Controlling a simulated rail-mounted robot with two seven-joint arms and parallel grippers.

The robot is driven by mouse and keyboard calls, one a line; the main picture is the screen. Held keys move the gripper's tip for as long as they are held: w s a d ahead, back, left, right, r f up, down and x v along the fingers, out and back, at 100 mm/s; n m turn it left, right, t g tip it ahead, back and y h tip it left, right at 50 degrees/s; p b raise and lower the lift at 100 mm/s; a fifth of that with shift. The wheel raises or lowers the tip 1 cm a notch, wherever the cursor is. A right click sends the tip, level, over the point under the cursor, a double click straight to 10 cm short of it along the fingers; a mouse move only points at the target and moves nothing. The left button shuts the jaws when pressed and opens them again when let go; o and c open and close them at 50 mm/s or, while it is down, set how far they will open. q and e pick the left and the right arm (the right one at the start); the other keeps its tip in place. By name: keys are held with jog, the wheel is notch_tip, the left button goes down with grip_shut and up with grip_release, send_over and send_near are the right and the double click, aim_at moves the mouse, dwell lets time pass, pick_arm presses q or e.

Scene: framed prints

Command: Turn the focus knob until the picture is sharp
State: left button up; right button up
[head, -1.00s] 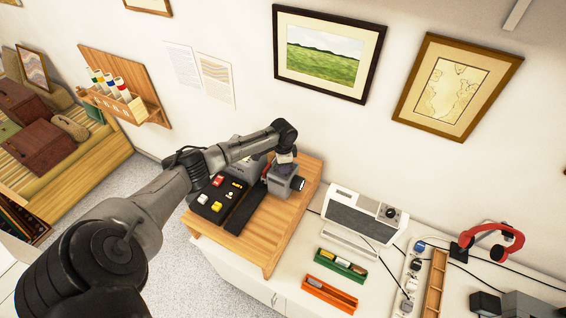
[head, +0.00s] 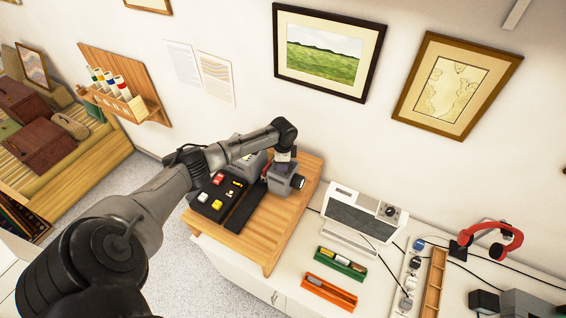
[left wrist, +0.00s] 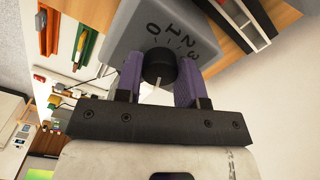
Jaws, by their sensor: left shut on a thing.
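The focus knob (left wrist: 159,68) is a round dark knob on the grey device's face, with the marks 0, 1, 2 and 3 around it in the left wrist view. A pale pointer line shows at its lower side. My left gripper (left wrist: 159,85) is shut on the knob, one purple finger on each side. In the head view my left gripper (head: 284,164) comes down onto the grey device (head: 280,182) with a dark round lens; the knob is hidden there. A framed green landscape (head: 326,54) hangs on the wall above. My right gripper is not in view.
The device stands on a wooden board (head: 277,235), beside a black tray (head: 212,201) of small coloured blocks. To the right are a white box-like unit (head: 350,222), a green tray (head: 341,263), an orange tray (head: 330,292) and red headphones (head: 507,238).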

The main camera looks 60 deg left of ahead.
pick_arm(q)
jog(key=o, duration=0.9)
jog(key=shift+o, duration=0.2)
jog(key=shift+r, duration=0.15)
jog(key=shift+r, duration=0.35)
notch_tip(320, 180, up, 13)
jog(key=b, duration=0.2)
